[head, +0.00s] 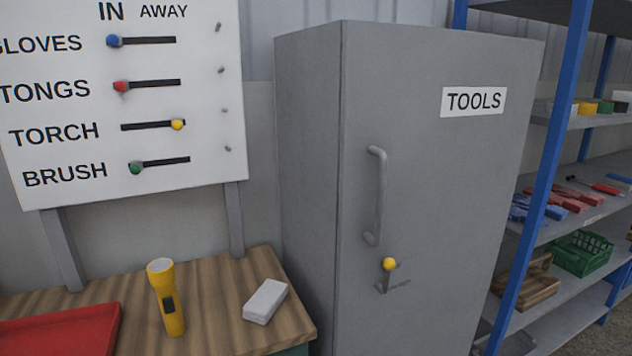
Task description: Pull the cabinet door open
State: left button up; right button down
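The grey cabinet (310,150) stands in the middle of the head view. Its door (430,200) faces right of centre and looks shut. A white TOOLS label (474,102) is at the door's upper right. A vertical bar handle (379,197) is on the door's left side. Below the handle is a small yellow knob (389,264) at the top of an L-shaped slot or bracket (392,285). Neither of my grippers shows in this view.
A wooden bench (220,315) at lower left holds a yellow torch (166,298), a white block (265,301) and a red tray (60,330). A slider board (120,100) stands behind it. Blue-framed shelves (546,170) stand close to the cabinet's right.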

aim_at(434, 121)
jog(key=k+l+u, duration=0.15)
jog(key=l, duration=1.25)
jog(key=i, duration=0.05)
